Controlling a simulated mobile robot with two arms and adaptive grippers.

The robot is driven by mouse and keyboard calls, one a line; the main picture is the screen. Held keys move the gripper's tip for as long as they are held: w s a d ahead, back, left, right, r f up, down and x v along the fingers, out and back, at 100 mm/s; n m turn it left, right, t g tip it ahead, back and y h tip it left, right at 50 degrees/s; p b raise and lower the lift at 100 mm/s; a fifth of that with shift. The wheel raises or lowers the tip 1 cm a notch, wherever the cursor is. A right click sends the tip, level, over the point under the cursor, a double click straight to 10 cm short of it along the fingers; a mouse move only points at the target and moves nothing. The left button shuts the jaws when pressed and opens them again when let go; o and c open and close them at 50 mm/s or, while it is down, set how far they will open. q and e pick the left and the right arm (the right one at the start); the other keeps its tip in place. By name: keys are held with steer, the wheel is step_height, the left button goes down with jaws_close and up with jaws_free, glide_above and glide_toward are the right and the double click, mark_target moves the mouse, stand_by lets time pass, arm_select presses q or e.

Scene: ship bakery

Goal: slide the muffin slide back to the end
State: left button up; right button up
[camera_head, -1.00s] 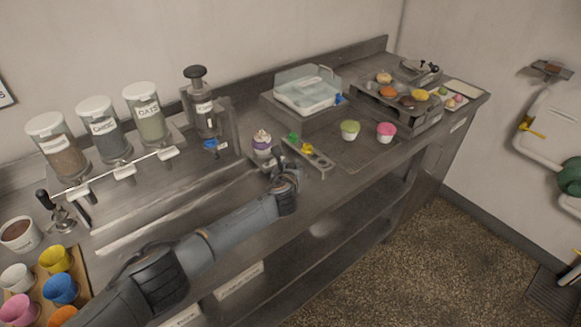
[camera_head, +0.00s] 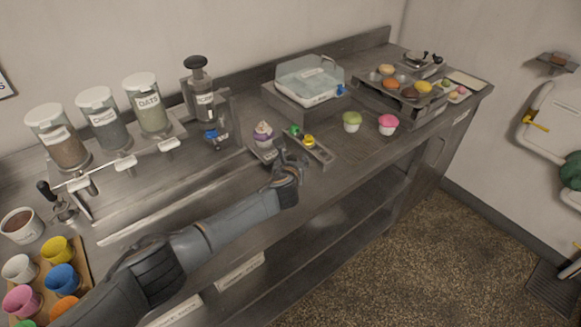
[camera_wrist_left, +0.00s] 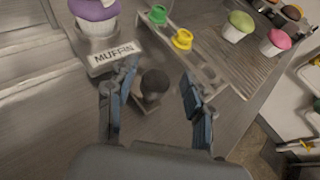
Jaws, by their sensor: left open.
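The muffin slide is a grey metal carriage with a MUFFIN label (camera_wrist_left: 115,57) and a dark round knob (camera_wrist_left: 154,83). In the head view the muffin (camera_head: 263,133) stands near the middle of the counter, at the right end of the long track (camera_head: 165,212). My left gripper (camera_head: 288,160) is beside the slide's front right. In the left wrist view its open fingers (camera_wrist_left: 157,72) stand on either side of the knob, with visible gaps. My right gripper is not in view.
A narrow rail with green and yellow pieces (camera_head: 309,141) lies just right of my gripper. Beyond it stand a green-topped muffin (camera_head: 352,121) and a pink-topped one (camera_head: 388,124). Ingredient dispensers (camera_head: 150,105) line the back left. Coloured cups (camera_head: 61,277) stand at front left.

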arm_select(q)
steer(key=v, duration=1.1)
stand_by(0.3)
